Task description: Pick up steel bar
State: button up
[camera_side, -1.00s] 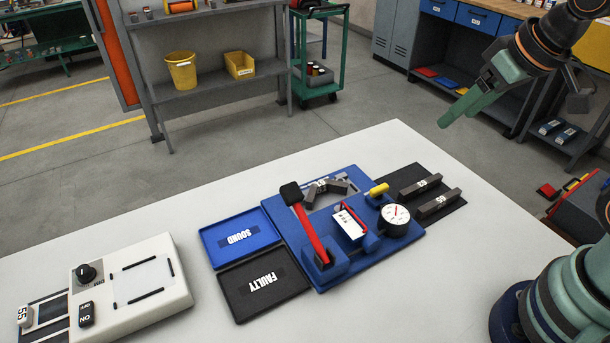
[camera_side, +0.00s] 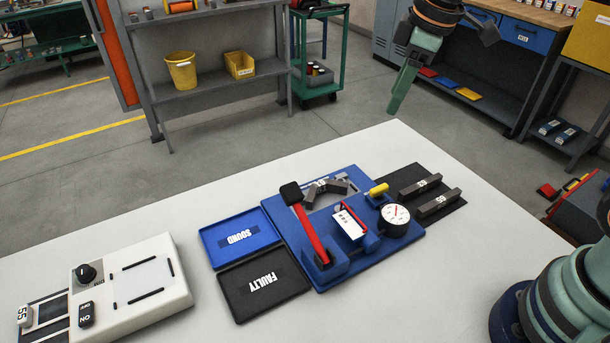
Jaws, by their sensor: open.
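Two grey steel bars lie side by side on a black mat (camera_side: 455,204) at the right end of the blue fixture. The far steel bar (camera_side: 420,186) and the near steel bar (camera_side: 438,203) both carry white markings. My gripper (camera_side: 397,103) is open and empty. It points downward, high in the picture, above and beyond the bars and well apart from them. Its two fingers overlap in this view, so the gap between them is hard to see.
The table's right front is clear.

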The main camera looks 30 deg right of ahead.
jog(key=w+a+f+n+g, duration=0.2)
jog(key=w+a+f+n, duration=0.2)
jog(key=w+n, duration=0.1)
jog(key=n+g, duration=0.1)
jog(key=n, duration=0.4)
send_over(320, 183)
notch_tip(320, 183, down, 7)
notch_tip(320, 183, down, 12)
jog(key=shift+s+f, duration=0.1)
grip_shut()
dwell(1.0)
